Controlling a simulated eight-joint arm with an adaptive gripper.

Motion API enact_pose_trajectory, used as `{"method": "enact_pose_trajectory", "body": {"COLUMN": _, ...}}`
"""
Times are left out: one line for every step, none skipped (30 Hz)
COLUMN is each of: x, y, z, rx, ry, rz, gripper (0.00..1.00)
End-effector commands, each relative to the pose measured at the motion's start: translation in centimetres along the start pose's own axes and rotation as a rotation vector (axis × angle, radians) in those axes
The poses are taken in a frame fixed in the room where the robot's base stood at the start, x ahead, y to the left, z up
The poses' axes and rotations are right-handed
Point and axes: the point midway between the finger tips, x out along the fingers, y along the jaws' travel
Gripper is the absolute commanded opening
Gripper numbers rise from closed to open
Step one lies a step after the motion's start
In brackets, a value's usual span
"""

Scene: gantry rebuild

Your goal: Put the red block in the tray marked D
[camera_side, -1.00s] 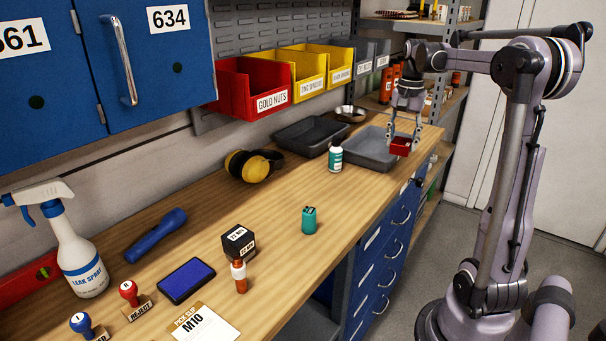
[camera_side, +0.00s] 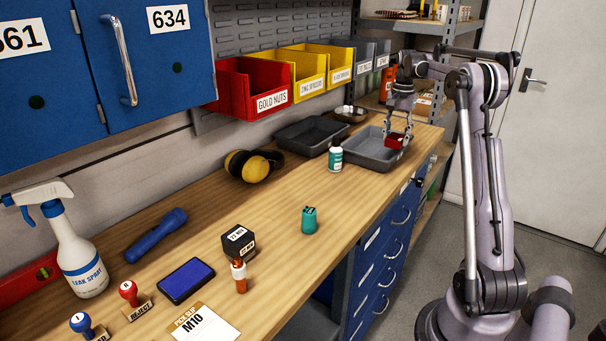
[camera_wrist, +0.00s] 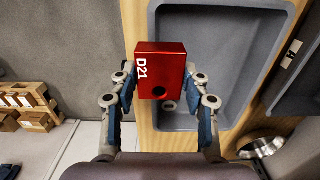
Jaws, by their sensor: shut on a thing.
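The red block (camera_side: 394,140) is held in my gripper (camera_side: 396,137), above the right-hand part of a grey tray (camera_side: 366,160) at the far end of the bench. In the wrist view the red block (camera_wrist: 161,70) carries white "D21" lettering and a dark round hole, and sits between the blue pads of my gripper (camera_wrist: 160,92). The grey tray (camera_wrist: 235,75) lies beneath and to the right of it there. A second grey tray (camera_side: 300,141) stands to its left. I cannot read a letter D on either tray.
A white and green bottle (camera_side: 335,159) stands close by the near tray's left side. A metal bowl (camera_side: 350,114) is behind the trays. Yellow ear defenders (camera_side: 252,164) and a teal object (camera_side: 309,220) lie on the bench. Labelled bins (camera_side: 253,90) hang behind.

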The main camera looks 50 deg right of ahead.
Motion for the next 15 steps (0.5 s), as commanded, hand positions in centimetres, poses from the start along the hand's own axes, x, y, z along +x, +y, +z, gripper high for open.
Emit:
{"method": "enact_pose_trajectory", "body": {"x": 0.7, "y": -1.1, "z": 0.2, "rx": -0.004, "ry": 0.000, "rz": 0.000, "gripper": 0.06}}
{"method": "enact_pose_trajectory", "body": {"x": 1.0, "y": -1.7, "z": 0.3, "rx": -0.004, "ry": 0.000, "rz": 0.000, "gripper": 0.06}}
{"method": "enact_pose_trajectory", "body": {"x": 1.4, "y": -2.4, "z": 0.4, "rx": -0.003, "ry": 0.000, "rz": 0.000, "gripper": 0.06}}
{"method": "enact_pose_trajectory", "body": {"x": 1.7, "y": -2.8, "z": 0.5, "rx": -0.003, "ry": 0.000, "rz": 0.000, "gripper": 0.06}}
{"method": "enact_pose_trajectory", "body": {"x": 1.9, "y": -3.2, "z": 0.6, "rx": -0.003, "ry": 0.000, "rz": 0.000, "gripper": 0.06}}
{"method": "enact_pose_trajectory", "body": {"x": 2.2, "y": -3.7, "z": 0.6, "rx": -0.002, "ry": 0.000, "rz": 0.000, "gripper": 0.06}}
{"method": "enact_pose_trajectory", "body": {"x": 2.4, "y": -4.0, "z": 0.7, "rx": -0.002, "ry": 0.000, "rz": 0.000, "gripper": 0.06}}
{"method": "enact_pose_trajectory", "body": {"x": 2.6, "y": -4.3, "z": 0.7, "rx": -0.001, "ry": 0.000, "rz": 0.000, "gripper": 0.06}}
{"method": "enact_pose_trajectory", "body": {"x": 2.7, "y": -4.5, "z": 0.8, "rx": -0.001, "ry": 0.000, "rz": 0.000, "gripper": 0.06}}
{"method": "enact_pose_trajectory", "body": {"x": 2.8, "y": -4.7, "z": 0.8, "rx": -0.001, "ry": 0.000, "rz": 0.000, "gripper": 0.06}}
{"method": "enact_pose_trajectory", "body": {"x": 2.9, "y": -4.8, "z": 0.8, "rx": -0.001, "ry": 0.000, "rz": 0.000, "gripper": 0.06}}
{"method": "enact_pose_trajectory", "body": {"x": 3.1, "y": -4.8, "z": 0.8, "rx": 0.000, "ry": 0.000, "rz": 0.000, "gripper": 0.06}}
{"method": "enact_pose_trajectory", "body": {"x": 3.4, "y": -4.9, "z": 0.8, "rx": 0.000, "ry": 0.000, "rz": 0.000, "gripper": 0.06}}
{"method": "enact_pose_trajectory", "body": {"x": 3.7, "y": -4.9, "z": 0.8, "rx": 0.000, "ry": 0.000, "rz": 0.000, "gripper": 0.06}}
{"method": "enact_pose_trajectory", "body": {"x": 4.2, "y": -4.9, "z": 0.8, "rx": 0.000, "ry": 0.000, "rz": 0.000, "gripper": 0.06}}
